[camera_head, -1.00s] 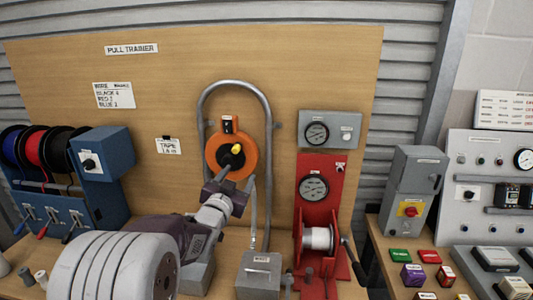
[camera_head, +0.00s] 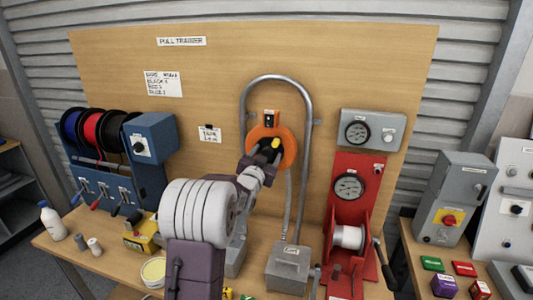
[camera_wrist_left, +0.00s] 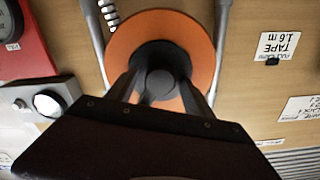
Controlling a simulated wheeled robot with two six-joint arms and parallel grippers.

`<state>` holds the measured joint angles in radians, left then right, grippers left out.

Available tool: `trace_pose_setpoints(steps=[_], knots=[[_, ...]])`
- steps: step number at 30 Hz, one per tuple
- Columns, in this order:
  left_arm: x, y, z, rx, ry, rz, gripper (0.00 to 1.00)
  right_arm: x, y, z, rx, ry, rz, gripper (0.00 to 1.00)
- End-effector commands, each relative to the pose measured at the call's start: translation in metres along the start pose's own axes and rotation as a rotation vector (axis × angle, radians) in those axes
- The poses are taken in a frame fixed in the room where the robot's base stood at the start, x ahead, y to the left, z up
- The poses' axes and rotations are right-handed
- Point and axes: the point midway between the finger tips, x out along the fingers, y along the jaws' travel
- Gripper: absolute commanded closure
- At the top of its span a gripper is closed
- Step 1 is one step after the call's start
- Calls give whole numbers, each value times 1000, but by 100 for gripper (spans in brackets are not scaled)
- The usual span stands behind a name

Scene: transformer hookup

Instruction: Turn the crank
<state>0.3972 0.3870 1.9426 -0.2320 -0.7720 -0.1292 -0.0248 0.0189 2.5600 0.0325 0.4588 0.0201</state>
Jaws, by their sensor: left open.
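An orange reel (camera_head: 289,150) with a dark hub and a yellow knob (camera_head: 276,143) is mounted on the wooden board. My left gripper (camera_head: 266,155) is at the reel's face, and its wrist hides the reel's lower left. In the left wrist view, the open fingers (camera_wrist_left: 158,92) reach to either side of the dark hub (camera_wrist_left: 160,52); a grey round end lies between them. I cannot tell whether they touch it. A second crank, with a black handle (camera_head: 384,265), sits on the red winch (camera_head: 347,212) to the right. My right gripper is not in view.
A grey metal tube (camera_head: 308,105) arches around the reel. A grey box (camera_head: 288,268) stands on the bench below it. Blue spool equipment (camera_head: 150,152) is at the left, with a white bottle (camera_head: 52,222). A grey switch box (camera_head: 450,200) is at the right.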

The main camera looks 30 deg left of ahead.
Motion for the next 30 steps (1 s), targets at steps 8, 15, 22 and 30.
trace_pose_setpoints(steps=[8,15,22,30], knots=[[0,0,0,0,0,0,67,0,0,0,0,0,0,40],[0,0,0,0,0,0,100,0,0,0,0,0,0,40],[0,1,2,19,1,0,100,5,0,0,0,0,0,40],[0,2,5,162,3,0,100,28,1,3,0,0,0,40]])
